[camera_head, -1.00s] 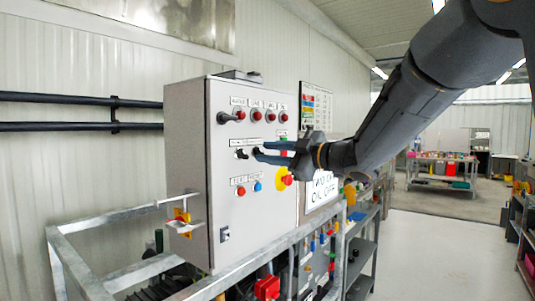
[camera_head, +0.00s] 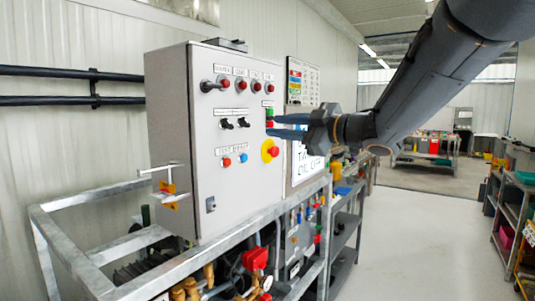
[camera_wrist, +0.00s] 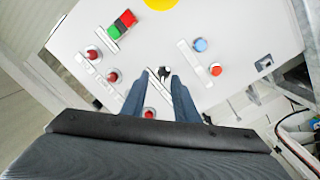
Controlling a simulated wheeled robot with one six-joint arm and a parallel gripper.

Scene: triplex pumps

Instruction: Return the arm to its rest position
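My gripper (camera_head: 275,126) has two blue fingers pointing left toward the grey control cabinet (camera_head: 168,105). It is at the right side of the cabinet's front panel, and the arm rises behind it to the upper right. In the wrist view the two fingertips (camera_wrist: 160,74) stand apart with a gap between them and nothing held. A black switch (camera_wrist: 163,72) on the panel shows through that gap. In the head view the two black switches (camera_head: 234,123) are left of the fingertips, clear of them.
A galvanised frame (camera_head: 140,287) surrounds the base. The aisle floor (camera_head: 415,240) to the right is clear, with shelves (camera_head: 513,220) at the far right.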

